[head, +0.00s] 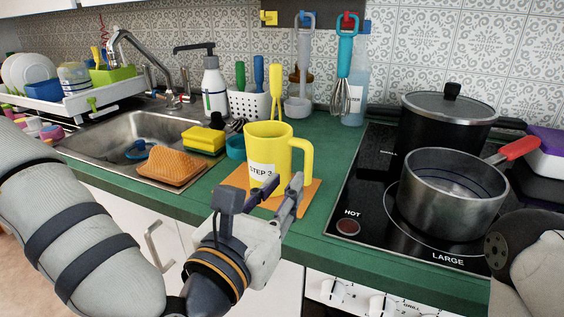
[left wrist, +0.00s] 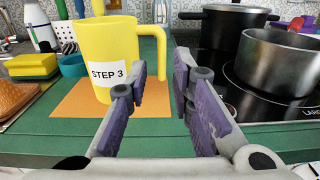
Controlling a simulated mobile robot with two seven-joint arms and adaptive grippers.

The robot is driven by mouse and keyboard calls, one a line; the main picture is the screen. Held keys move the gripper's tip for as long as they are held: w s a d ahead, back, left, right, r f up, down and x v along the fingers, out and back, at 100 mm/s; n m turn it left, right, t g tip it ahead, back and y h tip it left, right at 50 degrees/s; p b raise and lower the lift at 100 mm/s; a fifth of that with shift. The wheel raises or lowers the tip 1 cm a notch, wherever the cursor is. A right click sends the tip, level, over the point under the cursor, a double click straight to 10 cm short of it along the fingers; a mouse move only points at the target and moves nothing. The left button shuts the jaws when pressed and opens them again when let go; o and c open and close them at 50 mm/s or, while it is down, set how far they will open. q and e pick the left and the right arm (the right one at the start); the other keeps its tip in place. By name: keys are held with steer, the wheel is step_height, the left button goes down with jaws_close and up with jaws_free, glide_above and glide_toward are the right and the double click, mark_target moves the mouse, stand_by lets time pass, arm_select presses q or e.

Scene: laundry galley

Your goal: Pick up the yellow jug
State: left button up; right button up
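The yellow jug (head: 268,150) stands upright on an orange mat (head: 234,181) on the green counter, with a white "STEP 3" label facing me and its handle on the right. It also shows in the left wrist view (left wrist: 106,42), left of centre. My left gripper (head: 275,192) is open and empty, just in front of the jug. In the left wrist view its fingers (left wrist: 160,80) are spread, with the jug's handle beyond the gap, towards the left finger. I see no contact. Of my right arm only a part shows at the right edge; its gripper is out of view.
A steel pot (head: 450,195) and a black lidded pot (head: 449,120) stand on the hob (head: 352,195) to the right. A yellow-green sponge (head: 203,139), a teal cup (head: 235,147) and a utensil holder (head: 249,104) stand near the jug.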

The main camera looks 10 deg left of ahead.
mark_target(306, 165)
arm_select(q)
steer(key=shift+w+d+f+b, duration=0.2)
steer(key=shift+w+f+b, duration=0.5)
steer(key=shift+w+f, duration=0.2)
steer(key=w, duration=0.1)
steer(key=w+d+r, duration=0.1)
steer(key=w, duration=0.1)
steer(key=shift+r+p, duration=0.2)
steer(key=shift+p, duration=0.1)
steer(key=x, duration=0.6)
steer(key=shift+d+f, duration=0.3)
steer(key=shift+f, duration=0.1)
jaws_close()
arm_select(e)
steer(key=shift+s+a+f+g, duration=0.15)
steer(key=shift+s+f+g, duration=0.15)
steer(key=shift+s+f, duration=0.65)
steer(key=shift+s+r, duration=0.1)
steer(key=shift+r, duration=0.05)
